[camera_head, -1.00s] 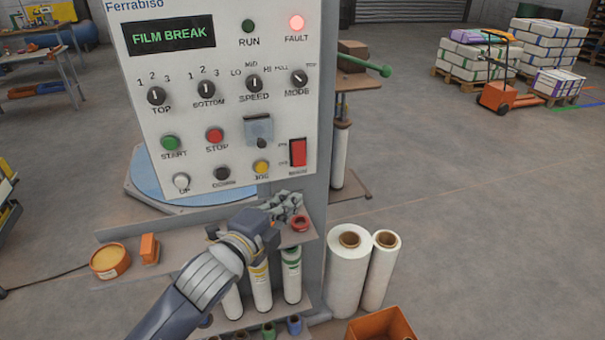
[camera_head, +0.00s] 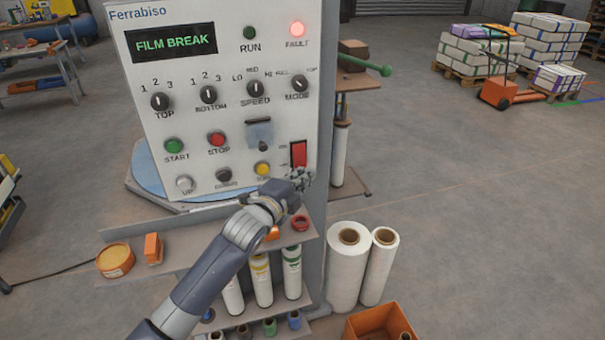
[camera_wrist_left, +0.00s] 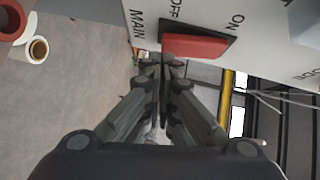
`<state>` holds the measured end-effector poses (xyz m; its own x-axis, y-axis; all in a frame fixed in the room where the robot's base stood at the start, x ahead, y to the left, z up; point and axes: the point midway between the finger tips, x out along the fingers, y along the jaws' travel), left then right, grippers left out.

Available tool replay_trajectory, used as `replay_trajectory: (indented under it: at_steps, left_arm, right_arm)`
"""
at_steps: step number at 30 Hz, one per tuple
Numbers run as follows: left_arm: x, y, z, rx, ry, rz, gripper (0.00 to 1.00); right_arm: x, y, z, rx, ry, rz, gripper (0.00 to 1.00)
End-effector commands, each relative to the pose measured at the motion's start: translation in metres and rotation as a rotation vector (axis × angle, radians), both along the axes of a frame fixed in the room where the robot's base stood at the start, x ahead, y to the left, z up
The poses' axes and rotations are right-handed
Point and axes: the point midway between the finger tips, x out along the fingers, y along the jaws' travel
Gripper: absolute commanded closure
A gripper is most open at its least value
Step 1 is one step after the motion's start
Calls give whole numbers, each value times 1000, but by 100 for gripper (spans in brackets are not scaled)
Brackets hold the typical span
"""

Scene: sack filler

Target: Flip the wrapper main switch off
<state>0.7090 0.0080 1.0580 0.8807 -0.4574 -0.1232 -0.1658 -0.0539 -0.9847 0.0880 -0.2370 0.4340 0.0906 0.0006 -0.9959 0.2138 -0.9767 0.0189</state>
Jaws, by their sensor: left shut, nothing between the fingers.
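The main switch (camera_head: 299,153) is a red rocker in a dark frame at the lower right of the wrapper's white control panel (camera_head: 230,130). It shows in the left wrist view (camera_wrist_left: 197,46) with the words MAIN, OFF and ON beside it. I cannot tell which end is pressed in. My left gripper (camera_head: 302,177) is shut and empty, with its fingertips just below the switch and partly over its lower end. In the left wrist view the fingertips (camera_wrist_left: 160,62) are near the OFF end; I cannot tell whether they touch. My right gripper is out of view.
The panel display (camera_head: 174,43) reads FILM BREAK and the FAULT lamp (camera_head: 297,29) is lit red. Knobs and buttons sit left of the switch. A shelf (camera_head: 190,233) with small items is below. White film rolls (camera_head: 348,270) stand at right.

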Motion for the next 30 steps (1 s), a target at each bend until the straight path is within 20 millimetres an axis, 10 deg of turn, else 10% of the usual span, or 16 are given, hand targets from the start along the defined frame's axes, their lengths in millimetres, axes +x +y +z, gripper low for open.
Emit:
replay_trajectory:
  at_steps: [13, 22, 30]
  left_arm:
    - [2, 1, -2, 2, -7, 0, 100]
    - [14, 5, -16, 46, -140, 1, 100]
    - [13, 4, -7, 41, -131, 1, 100]
  right_arm:
    - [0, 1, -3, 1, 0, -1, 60]
    - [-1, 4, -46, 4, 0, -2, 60]
    - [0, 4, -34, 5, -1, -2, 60]
